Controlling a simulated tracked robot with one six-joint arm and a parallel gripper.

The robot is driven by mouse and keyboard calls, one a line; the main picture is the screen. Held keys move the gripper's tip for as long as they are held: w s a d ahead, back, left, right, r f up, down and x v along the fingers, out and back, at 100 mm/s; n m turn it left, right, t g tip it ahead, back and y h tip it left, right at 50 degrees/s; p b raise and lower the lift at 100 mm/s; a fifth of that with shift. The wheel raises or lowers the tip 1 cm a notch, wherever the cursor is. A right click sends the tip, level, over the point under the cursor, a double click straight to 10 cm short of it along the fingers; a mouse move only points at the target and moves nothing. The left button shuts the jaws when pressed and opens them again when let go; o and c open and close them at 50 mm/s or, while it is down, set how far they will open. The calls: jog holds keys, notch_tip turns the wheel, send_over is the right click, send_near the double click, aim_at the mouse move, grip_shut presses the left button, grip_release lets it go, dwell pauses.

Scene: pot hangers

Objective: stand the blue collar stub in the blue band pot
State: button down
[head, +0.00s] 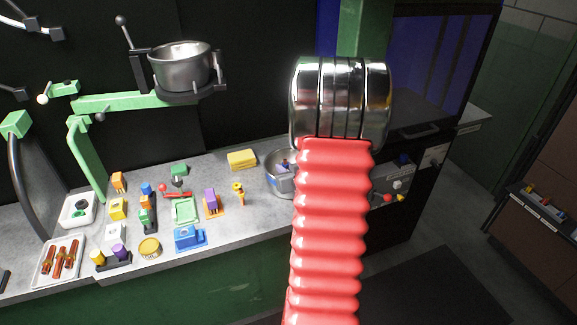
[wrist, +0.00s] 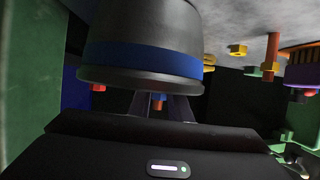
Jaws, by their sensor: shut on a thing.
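The blue band pot (wrist: 145,55) is a grey metal pot with a wide blue band. It fills the upper middle of the wrist view, which shows it upside down. In the head view the pot (head: 280,183) stands on the bench, its right part hidden by my red arm. My gripper (wrist: 158,98) is shut on the blue collar stub (wrist: 158,105), a small piece showing orange and blue between the two fingers. The fingertips and the stub's end are hidden behind the pot's rim. I cannot tell how deep the stub is or whether it touches the pot.
A yellow block (head: 242,159) lies left of the pot. Several small coloured parts crowd the bench further left, with a blue fixture (head: 189,237) near the front edge. Another metal pot (head: 181,66) hangs on a green arm (head: 130,102) above the bench.

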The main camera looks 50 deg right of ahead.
jog(key=shift+f, duration=0.15)
jog(key=c, duration=1.6)
grip_release()
jog(key=shift+c, duration=0.2)
jog(key=shift+r, duration=0.6)
jog(key=v, duration=1.2)
